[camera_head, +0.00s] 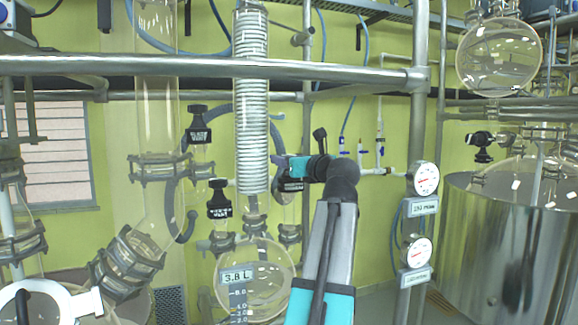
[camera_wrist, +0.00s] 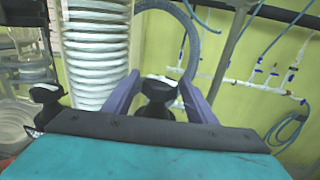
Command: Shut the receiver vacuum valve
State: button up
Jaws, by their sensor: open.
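My gripper (camera_head: 281,163) is raised beside the coiled glass condenser, in front of the receiver pipework. In the wrist view its two purple fingers (camera_wrist: 160,98) are open, one on each side of a black valve handle (camera_wrist: 158,90) with a pale top. I cannot tell whether the fingers touch it. The round receiver flask (camera_head: 262,283), marked 3.8 L, hangs below.
Other black valves stand to the left, an upper one (camera_head: 198,134) and a lower one (camera_head: 219,208). The coiled condenser (camera_head: 250,110) is close beside my gripper. A steel rail (camera_head: 200,67) crosses above. Two gauges (camera_head: 425,179) and a steel vessel (camera_head: 510,240) stand right.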

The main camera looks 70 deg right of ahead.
jog(key=shift+d+n+t+y, duration=0.15)
jog(key=shift+n+t+y, duration=1.35)
jog(key=shift+y, duration=0.6)
jog(key=shift+n+y, duration=0.4)
jog(key=c, duration=0.9)
jog(key=shift+o, duration=0.2)
jog(key=shift+a, duration=0.2)
jog(key=shift+a+r+m+h+p, duration=0.1)
jog(key=shift+m+h+p, duration=0.3)
jog(key=shift+h+p, duration=0.25)
jog(key=m+g+h+p, duration=0.2)
jog(key=h+p, duration=0.1)
jog(key=p, duration=0.2)
jog(key=shift+m+g+h, duration=0.25)
jog(key=shift+m+g, duration=0.15)
